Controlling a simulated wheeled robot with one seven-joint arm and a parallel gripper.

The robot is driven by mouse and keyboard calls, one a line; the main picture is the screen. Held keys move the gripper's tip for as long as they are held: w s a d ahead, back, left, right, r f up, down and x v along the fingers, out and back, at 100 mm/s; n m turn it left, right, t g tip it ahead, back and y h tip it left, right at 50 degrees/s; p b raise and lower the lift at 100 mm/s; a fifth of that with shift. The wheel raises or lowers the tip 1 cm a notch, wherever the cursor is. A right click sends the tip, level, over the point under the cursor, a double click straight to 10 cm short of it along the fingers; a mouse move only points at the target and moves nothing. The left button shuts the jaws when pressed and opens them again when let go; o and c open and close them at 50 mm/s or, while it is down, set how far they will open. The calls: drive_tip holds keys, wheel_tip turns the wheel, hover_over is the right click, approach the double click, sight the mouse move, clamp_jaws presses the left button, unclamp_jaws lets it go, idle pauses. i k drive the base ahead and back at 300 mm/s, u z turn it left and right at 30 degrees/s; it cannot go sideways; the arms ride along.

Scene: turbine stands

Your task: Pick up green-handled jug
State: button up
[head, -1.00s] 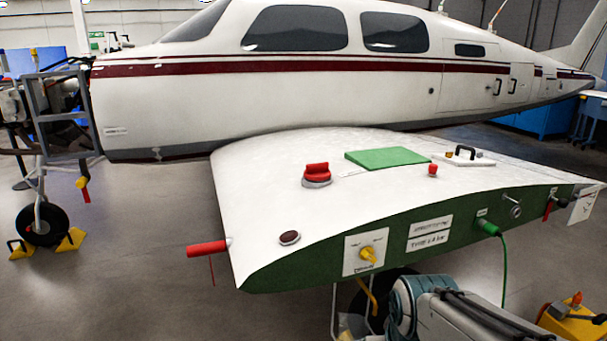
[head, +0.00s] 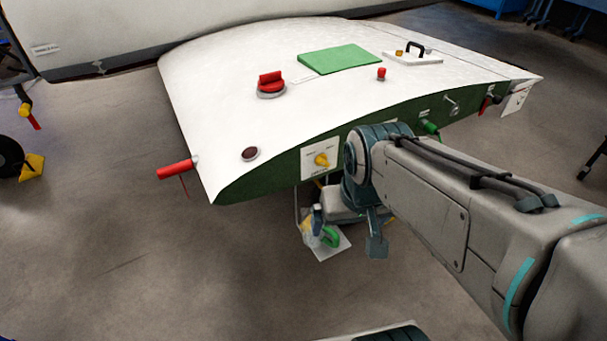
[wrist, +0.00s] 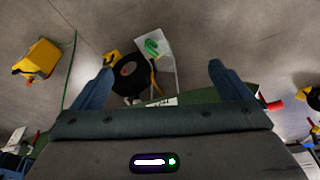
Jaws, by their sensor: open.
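The green-handled jug (head: 329,236) is low under the wing's front edge in the head view, partly hidden by my arm and gripper. Its green handle stands out; its body looks pale and is hard to make out. In the wrist view the green handle (wrist: 152,47) shows beyond and between my fingertips, over a white sheet or board (wrist: 163,70). My gripper (head: 347,236) is open and empty, with its fingers pointing down in the head view. In the wrist view my open gripper (wrist: 160,70) has its two fingers wide apart, with the jug clear of them.
The white wing panel (head: 230,80) with a green front edge overhangs this spot. A red handle (head: 175,169) juts out at its left corner. A black wheel (wrist: 130,80) and yellow chocks (wrist: 112,57) are close by. Grey floor (head: 130,260) is open at the front left.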

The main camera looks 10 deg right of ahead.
sight(306, 236)
drive_tip(key=u, duration=0.35)
drive_tip(key=k, duration=1.05)
drive_tip(key=u, duration=1.25)
drive_tip(key=i, duration=1.05)
drive_tip(key=z, duration=0.95)
drive_tip(key=i, duration=0.75)
drive_tip(key=z, duration=0.8)
